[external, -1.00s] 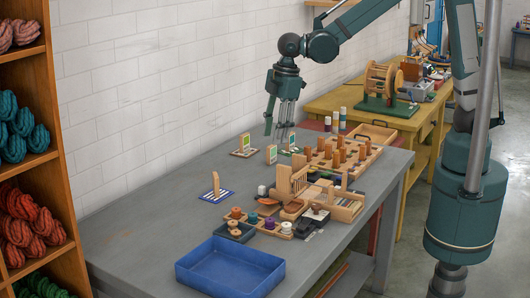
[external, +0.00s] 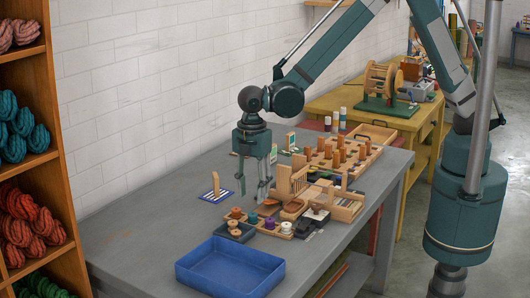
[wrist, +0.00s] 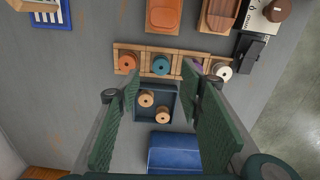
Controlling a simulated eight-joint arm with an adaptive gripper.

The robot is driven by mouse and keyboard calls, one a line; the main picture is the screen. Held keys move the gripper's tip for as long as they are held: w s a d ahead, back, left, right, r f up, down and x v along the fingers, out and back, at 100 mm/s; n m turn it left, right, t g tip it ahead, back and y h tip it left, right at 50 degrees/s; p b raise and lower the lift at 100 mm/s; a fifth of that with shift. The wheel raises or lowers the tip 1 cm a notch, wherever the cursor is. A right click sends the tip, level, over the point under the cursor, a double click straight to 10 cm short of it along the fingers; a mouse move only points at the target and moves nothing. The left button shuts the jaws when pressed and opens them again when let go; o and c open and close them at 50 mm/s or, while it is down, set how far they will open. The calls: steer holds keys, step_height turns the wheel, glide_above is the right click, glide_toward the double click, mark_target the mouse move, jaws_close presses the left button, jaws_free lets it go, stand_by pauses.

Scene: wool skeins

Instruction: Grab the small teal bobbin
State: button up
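The small teal bobbin (wrist: 161,66) stands on a wooden strip rack (wrist: 144,65) in the wrist view, between an orange bobbin (wrist: 127,62) and a purple bobbin (wrist: 197,65). In the external view the teal bobbin (external: 252,218) is small, below my gripper. My gripper (wrist: 165,86) is open and empty, its two green fingers spread wide. In the wrist view the teal bobbin shows beyond the fingertips, between their lines. In the external view my gripper (external: 253,194) hangs above the table near the rack, fingers pointing down.
A dark square tray (wrist: 170,116) with two tan bobbins lies beside the rack. A cream bobbin (wrist: 222,70) stands at the rack's right end. A blue tray (external: 230,285) lies at the front. Wooden trays and a pegged board (external: 345,180) crowd the right. The table's left is mostly clear.

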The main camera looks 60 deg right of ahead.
mark_target(253, 214)
steer(key=shift+a+f, duration=0.15)
steer(key=shift+f, duration=1.25)
steer(key=shift+s+f+b, duration=0.1)
steer(key=shift+f+b, duration=0.5)
steer(key=shift+f, duration=2)
steer(key=c, duration=0.8)
